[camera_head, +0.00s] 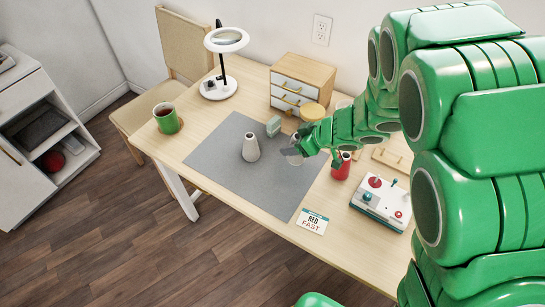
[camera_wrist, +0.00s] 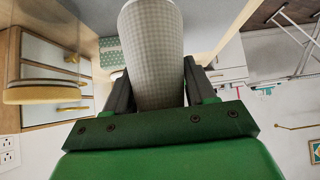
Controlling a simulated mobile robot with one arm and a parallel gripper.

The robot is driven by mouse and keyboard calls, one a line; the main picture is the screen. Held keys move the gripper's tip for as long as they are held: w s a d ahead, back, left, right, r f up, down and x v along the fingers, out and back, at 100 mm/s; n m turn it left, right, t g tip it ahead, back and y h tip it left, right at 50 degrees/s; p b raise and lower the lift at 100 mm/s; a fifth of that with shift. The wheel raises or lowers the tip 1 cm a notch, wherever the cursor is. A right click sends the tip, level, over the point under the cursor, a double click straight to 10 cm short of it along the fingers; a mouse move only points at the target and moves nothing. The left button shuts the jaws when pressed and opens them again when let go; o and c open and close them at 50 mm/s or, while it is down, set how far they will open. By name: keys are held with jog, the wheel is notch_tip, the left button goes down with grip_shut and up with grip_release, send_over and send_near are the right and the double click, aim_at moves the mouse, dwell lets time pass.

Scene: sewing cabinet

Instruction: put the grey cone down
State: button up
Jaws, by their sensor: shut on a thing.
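My gripper (camera_wrist: 158,88) is shut on a grey cone (camera_wrist: 153,45) with a fine checked surface, and the fingers press on its two sides. In the head view, my gripper (camera_head: 296,150) is over the right part of the grey mat (camera_head: 215,165). There the held cone shows only as a small grey shape at the fingertips, and its height above the mat is hard to tell. A second, pale cone (camera_head: 251,149) stands upright on the mat, left of my gripper and apart from it.
A red cone (camera_head: 341,168) stands right of my gripper, close to my arm. A small drawer cabinet (camera_head: 300,83), a pale green object (camera_head: 273,126) and a lamp (camera_head: 218,88) stand behind. A green mug (camera_head: 166,119) is left. The mat's front left is bare.

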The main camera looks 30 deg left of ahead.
jog(key=shift+f, duration=3.55)
jog(key=shift+f, duration=0.1)
jog(key=o, duration=1.1)
jog(key=shift+c, duration=0.2)
jog(key=v, duration=1.2)
jog(key=shift+c, duration=0.3)
